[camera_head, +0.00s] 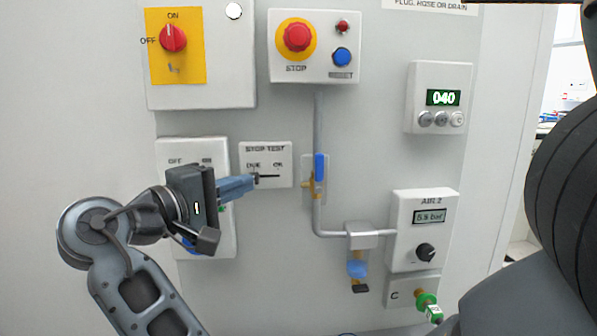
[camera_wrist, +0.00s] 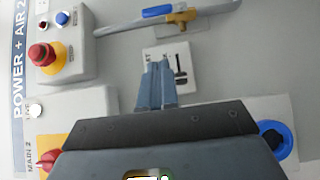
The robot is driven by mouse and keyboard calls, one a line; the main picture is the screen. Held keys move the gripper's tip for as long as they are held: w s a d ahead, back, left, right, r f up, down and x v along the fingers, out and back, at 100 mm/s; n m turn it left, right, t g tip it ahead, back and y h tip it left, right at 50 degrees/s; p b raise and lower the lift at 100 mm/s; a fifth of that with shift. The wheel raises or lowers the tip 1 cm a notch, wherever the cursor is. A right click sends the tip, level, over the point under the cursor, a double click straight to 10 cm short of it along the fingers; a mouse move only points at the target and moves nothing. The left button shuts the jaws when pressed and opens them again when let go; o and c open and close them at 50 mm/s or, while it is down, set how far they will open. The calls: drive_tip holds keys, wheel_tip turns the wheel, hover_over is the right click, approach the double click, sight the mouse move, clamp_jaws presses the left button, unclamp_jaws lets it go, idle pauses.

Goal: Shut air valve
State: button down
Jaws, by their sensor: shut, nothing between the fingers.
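The air valve (camera_head: 319,168) has a blue lever on a brass body, set in the grey pipe right of the stop test plate. Its lever stands upright, in line with the vertical pipe. In the wrist view the blue lever (camera_wrist: 157,11) lies along the pipe at the top. My gripper (camera_head: 252,184) is shut and empty, its blue-grey fingers pointing right. Its tips are at the stop test plate (camera_head: 265,152), near the slider, left of the valve and apart from it. In the wrist view my fingertips (camera_wrist: 157,68) overlap this plate; I cannot tell whether they touch it.
A red stop button (camera_head: 297,37) and blue reset button sit above. The red main switch (camera_head: 173,38) is at upper left. The AIR 2 box (camera_head: 422,228), with display and black knob, is at lower right. A filter (camera_head: 358,268) hangs below the pipe.

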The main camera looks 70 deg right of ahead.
drive_tip(key=shift+d, duration=0.1)
drive_tip(key=p, duration=0.1)
approach(319, 174)
drive_tip(key=w+d+r, duration=0.1)
drive_tip(key=w+d, duration=0.2)
drive_tip(key=d, duration=0.2)
drive_tip(key=shift+s+d+r+p, duration=0.1)
drive_tip(key=shift+s+d, duration=0.15)
drive_tip(key=shift+s, duration=0.4)
drive_tip(key=shift+s+d+p, duration=0.1)
drive_tip(key=shift+s+d, duration=0.15)
drive_tip(key=shift+s, duration=0.45)
drive_tip(key=shift+s+d+r+p, duration=0.1)
drive_tip(key=shift+s+d, duration=0.15)
drive_tip(key=shift+s, duration=0.4)
